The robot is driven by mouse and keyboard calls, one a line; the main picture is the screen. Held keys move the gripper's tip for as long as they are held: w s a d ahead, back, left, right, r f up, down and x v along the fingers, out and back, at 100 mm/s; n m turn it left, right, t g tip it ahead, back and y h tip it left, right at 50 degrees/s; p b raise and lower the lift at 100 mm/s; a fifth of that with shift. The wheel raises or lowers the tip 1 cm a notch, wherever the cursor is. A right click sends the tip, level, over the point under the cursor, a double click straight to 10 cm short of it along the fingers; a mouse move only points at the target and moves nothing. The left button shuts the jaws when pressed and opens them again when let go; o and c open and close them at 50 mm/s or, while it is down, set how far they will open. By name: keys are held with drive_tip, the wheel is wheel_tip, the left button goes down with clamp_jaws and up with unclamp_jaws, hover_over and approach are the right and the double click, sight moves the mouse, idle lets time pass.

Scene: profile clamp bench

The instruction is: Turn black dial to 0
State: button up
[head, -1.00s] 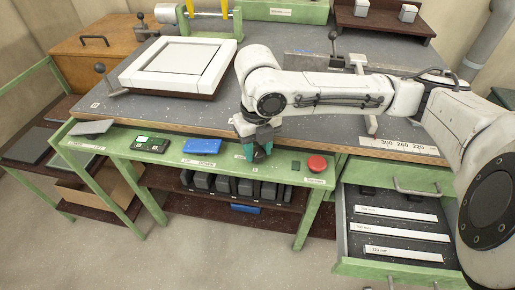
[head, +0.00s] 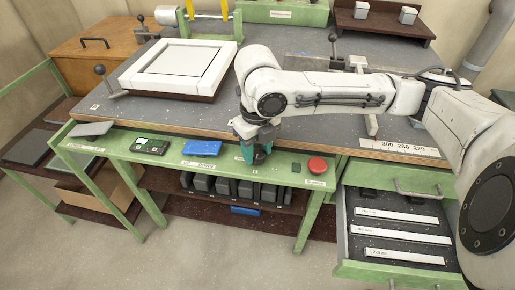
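The black dial (head: 259,157) is on the green front rail of the bench, between the blue block and the red button. It is mostly hidden by my gripper (head: 260,155), which points down at it with teal fingers around or against it. Whether the fingers are closed on the dial is too small to tell. The dial's pointer and its scale marks cannot be read. A small white label is just below it on the rail.
A red button (head: 317,165) stands right of the dial, and a blue block (head: 202,147) and a green device (head: 150,145) stand left. An open drawer (head: 398,228) with white strips juts out at right. A white frame (head: 181,66) lies on the bench top.

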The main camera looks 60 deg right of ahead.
sight(256, 153)
drive_tip(key=shift+o, duration=0.3)
wheel_tip(256, 153, up, 11)
drive_tip(key=p, duration=0.2)
drive_tip(key=shift+f, duration=0.15)
drive_tip(key=shift+a, duration=0.1)
idle(0.5)
